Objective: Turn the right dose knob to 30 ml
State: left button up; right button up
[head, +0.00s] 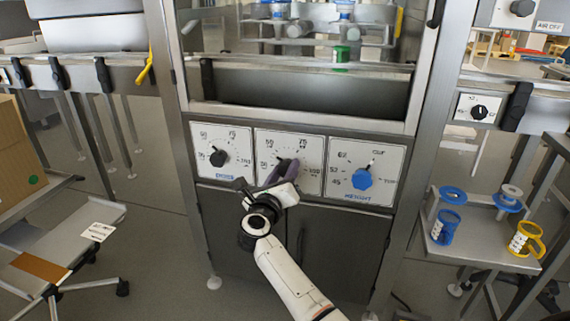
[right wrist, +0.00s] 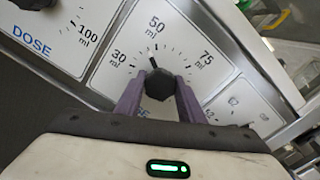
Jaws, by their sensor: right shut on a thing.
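The right dose knob (right wrist: 158,86) is black and faceted, on the middle white dial panel (head: 308,150) of the machine front. In the right wrist view its white pointer points up and slightly left, close to the 50 ml mark and clear of the 30 ml label. My right gripper (head: 283,175) reaches the panel from below. Its two purple fingers (right wrist: 158,100) are shut on the knob, one on each side. In the head view the gripper hides most of the knob. My left gripper is not in view.
The left dial panel has another black dose knob (head: 218,158). The right dial panel has a blue knob (head: 362,180). Dark cabinet doors (head: 230,235) lie below. A side shelf at right holds blue spools and a yellow mug-like part (head: 526,239). A cardboard box (head: 18,155) stands at left.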

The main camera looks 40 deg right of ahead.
jog(key=shift+r+n+p, duration=0.25)
jog(key=shift+n+p, duration=0.2)
jog(key=shift+n, duration=0.05)
jog(key=shift+n+p, duration=0.4)
jog(key=n+p, duration=0.4)
jog(key=n, duration=0.2)
jog(key=shift+f, duration=0.2)
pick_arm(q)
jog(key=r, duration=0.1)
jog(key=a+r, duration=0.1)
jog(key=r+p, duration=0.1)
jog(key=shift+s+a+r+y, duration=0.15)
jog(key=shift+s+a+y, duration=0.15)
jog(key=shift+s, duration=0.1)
pick_arm(e)
jog(key=shift+n, duration=0.4)
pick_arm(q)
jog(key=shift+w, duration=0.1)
pick_arm(e)
jog(key=shift+f, duration=0.1)
jog(key=o, duration=1)
jog(key=shift+o, duration=0.2)
